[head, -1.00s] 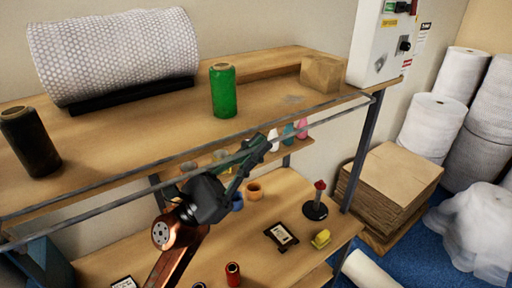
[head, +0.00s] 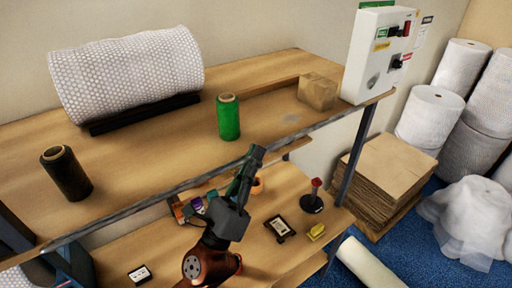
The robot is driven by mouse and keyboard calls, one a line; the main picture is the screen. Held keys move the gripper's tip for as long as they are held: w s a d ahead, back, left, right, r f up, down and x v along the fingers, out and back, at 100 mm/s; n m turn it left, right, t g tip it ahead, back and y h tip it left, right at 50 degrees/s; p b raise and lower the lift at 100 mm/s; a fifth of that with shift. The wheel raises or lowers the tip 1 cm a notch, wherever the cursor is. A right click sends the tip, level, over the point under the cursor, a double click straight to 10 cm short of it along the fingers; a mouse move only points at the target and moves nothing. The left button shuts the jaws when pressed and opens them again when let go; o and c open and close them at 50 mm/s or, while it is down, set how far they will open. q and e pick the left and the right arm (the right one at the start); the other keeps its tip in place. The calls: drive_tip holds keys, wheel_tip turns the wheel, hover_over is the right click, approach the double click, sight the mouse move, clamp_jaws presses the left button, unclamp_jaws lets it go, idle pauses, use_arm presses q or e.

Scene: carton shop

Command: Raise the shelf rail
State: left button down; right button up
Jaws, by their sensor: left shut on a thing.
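The shelf rail (head: 150,204) is a long thin grey bar. In the head view it runs along the front edge of the upper wooden shelf (head: 290,112), from lower left to upper right, and its line nearly coincides with that edge. My left gripper (head: 254,155) reaches up from below, its dark fingers shut on the rail right of its middle. The fingers hide a short piece of the rail. My right gripper is not in view.
A control box (head: 376,55) is at the right end. The lower bench (head: 285,200) holds a red-topped stand (head: 313,197) and small items.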

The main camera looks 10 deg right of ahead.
use_arm(q)
drive_tip(key=shift+w+a+r+n+t+y, duration=0.15)
drive_tip(key=shift+n+t+y, duration=0.15)
drive_tip(key=shift+n+y, duration=0.4)
drive_tip(key=shift+w+d+r+n+t+y, duration=0.1)
drive_tip(key=shift+r+n+t+y, duration=0.15)
drive_tip(key=shift+n+y, duration=0.45)
drive_tip(key=shift+w+a+r+n+t+y, duration=0.15)
drive_tip(key=shift+n+t+y, duration=0.3)
drive_tip(key=shift+n, duration=0.45)
drive_tip(key=c, duration=2.1)
unclamp_jaws()
drive_tip(key=shift+w, duration=0.1)
drive_tip(key=shift+f, duration=0.1)
drive_tip(key=v, duration=1.2)
drive_tip(key=shift+a, duration=0.15)
